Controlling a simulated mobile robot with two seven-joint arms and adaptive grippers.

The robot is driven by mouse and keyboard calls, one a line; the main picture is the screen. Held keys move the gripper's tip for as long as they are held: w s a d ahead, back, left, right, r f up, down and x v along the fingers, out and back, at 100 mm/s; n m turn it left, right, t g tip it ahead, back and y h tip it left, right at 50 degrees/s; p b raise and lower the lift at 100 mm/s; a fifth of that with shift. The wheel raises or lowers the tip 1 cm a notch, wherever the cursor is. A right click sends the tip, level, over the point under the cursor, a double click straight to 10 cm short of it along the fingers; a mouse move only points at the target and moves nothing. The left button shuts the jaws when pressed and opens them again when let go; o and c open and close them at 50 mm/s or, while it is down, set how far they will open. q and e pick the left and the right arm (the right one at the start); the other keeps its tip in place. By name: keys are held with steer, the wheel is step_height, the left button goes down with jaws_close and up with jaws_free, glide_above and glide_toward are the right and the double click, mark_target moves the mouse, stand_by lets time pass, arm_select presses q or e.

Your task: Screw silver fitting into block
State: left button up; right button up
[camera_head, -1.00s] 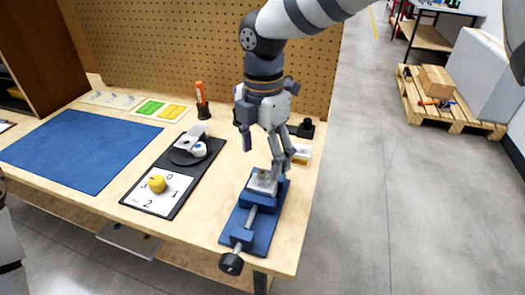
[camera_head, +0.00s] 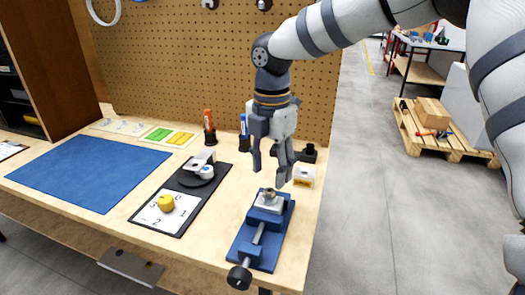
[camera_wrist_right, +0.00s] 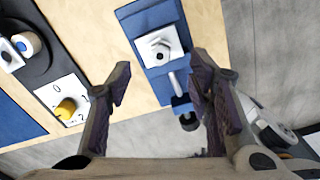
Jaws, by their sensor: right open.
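A pale metal block (camera_head: 262,205) is in the blue vise (camera_head: 247,250) near the right front of the bench. The small silver fitting (camera_head: 269,193) stands on top of the block; how deep it sits cannot be told. My right gripper (camera_head: 270,176) is open and empty, pointing down just above the fitting and apart from it. In the right wrist view the block (camera_wrist_right: 148,54) with the round fitting (camera_wrist_right: 160,47) shows beyond and between the spread fingers (camera_wrist_right: 160,92). My left gripper is out of view.
Left of the vise is a black board with a yellow knob (camera_head: 166,203) and a grey and white device (camera_head: 199,168). A blue mat (camera_head: 90,170) lies farther left. Marker holders (camera_head: 210,137) and a small white-yellow box (camera_head: 304,176) stand behind, near the pegboard (camera_head: 190,70).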

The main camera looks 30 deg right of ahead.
mark_target(269, 191)
step_height(269, 191, down, 6)
steer(key=shift+f, duration=0.15)
